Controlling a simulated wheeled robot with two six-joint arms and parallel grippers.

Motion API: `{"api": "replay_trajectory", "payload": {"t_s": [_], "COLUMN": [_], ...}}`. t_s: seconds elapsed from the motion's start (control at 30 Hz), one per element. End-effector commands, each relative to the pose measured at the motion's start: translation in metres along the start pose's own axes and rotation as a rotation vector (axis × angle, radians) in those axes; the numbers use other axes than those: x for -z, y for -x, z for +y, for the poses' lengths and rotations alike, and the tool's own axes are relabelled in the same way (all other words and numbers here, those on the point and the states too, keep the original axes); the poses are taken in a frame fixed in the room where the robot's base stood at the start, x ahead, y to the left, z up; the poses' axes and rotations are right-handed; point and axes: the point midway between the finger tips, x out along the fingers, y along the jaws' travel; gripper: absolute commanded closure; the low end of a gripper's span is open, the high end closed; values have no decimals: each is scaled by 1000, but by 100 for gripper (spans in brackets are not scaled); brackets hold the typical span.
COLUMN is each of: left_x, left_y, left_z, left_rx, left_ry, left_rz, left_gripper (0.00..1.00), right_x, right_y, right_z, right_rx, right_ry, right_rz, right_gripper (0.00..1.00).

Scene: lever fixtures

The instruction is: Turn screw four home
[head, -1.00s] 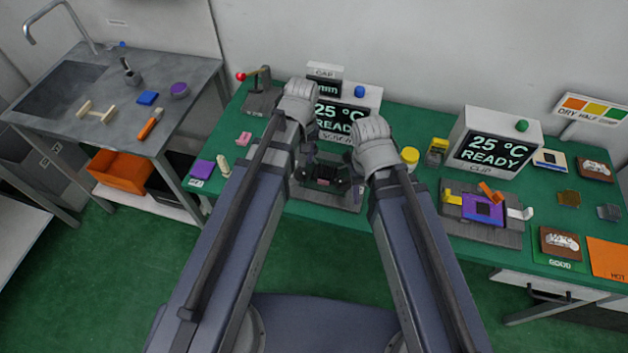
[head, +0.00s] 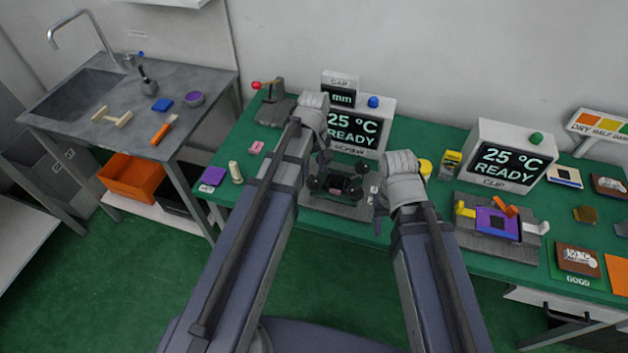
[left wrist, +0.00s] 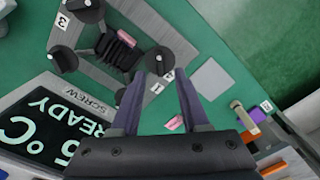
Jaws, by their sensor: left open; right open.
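The screw fixture (head: 341,207) is a grey plate with a dark central block and several black knobs, below the SCREW display. In the left wrist view, one knob (left wrist: 158,60) is just beyond my open left gripper (left wrist: 157,84), between its finger lines. Tags reading 4 and 1 (left wrist: 162,82) lie beside this knob; which tag belongs to it I cannot tell. Another knob (left wrist: 62,60) is to the left, and one (left wrist: 88,10) at the top near tag 3. A pink piece (left wrist: 125,38) is on the central block. My right gripper (head: 377,196) is open at the fixture's right side.
The SCREW display (head: 352,128) reads 25 °C READY, close behind the fixture. The clip fixture (head: 498,226) stands to the right. A lever fixture (head: 274,108) with a red knob is at the back left. A pink block (head: 257,147) lies left of my left arm.

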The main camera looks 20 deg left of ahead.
Motion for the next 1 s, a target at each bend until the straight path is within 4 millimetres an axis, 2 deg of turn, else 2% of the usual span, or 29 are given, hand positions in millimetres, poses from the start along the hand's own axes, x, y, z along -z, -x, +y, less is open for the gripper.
{"api": "replay_trajectory", "payload": {"t_s": [0.03,0.23,0.63,1.0], "left_x": [0,0,0,0], "left_y": [-14,-36,-40,-40], "left_z": [0,0,0,0], "left_rx": [0,0,0,0], "left_ry": [0,-1,-1,-1], "left_rz": [0,0,0,0], "left_gripper": [55,55,55,96], "right_x": [1,2,2,2], "right_y": [-14,-36,-40,-40], "right_z": [-1,-3,-4,-4], "right_rx": [0,0,0,0], "right_ry": [0,0,0,0], "right_rz": [0,0,0,0], "right_gripper": [50,50,50,50]}}
